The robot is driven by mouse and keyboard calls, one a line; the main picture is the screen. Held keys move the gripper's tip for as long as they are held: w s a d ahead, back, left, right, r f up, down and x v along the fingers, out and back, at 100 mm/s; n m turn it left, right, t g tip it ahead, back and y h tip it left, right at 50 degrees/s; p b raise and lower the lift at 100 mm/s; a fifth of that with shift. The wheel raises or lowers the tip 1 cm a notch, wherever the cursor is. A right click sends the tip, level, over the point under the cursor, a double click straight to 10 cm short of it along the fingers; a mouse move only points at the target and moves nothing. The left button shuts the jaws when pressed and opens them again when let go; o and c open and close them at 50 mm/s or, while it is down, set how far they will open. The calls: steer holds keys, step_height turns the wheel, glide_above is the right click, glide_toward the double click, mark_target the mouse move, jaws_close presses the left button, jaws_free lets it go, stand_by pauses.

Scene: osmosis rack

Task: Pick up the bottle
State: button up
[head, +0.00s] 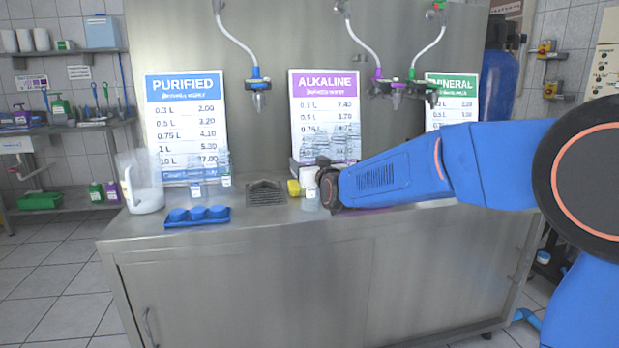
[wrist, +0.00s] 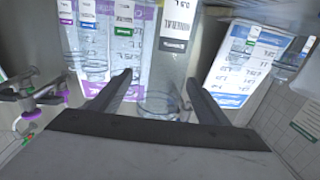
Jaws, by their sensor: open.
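A clear bottle with a white label (head: 310,186) stands on the steel counter beside the end of my arm. My gripper (wrist: 158,78) is open, with one dark finger on each side of that bottle. I cannot tell whether either finger touches it. In the head view my fingers are mostly hidden by the wrist.
More clear bottles (head: 340,147) stand behind, before the purple Alkaline sign (head: 325,100). Two bottles (head: 223,167) stand near the blue Purified sign (head: 187,120). A blue tray (head: 197,221), a white jug (head: 146,190), a drain grate (head: 266,193) and a yellow item (head: 293,188) share the counter.

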steer(key=c, duration=1.1)
steer(key=shift+c, duration=0.2)
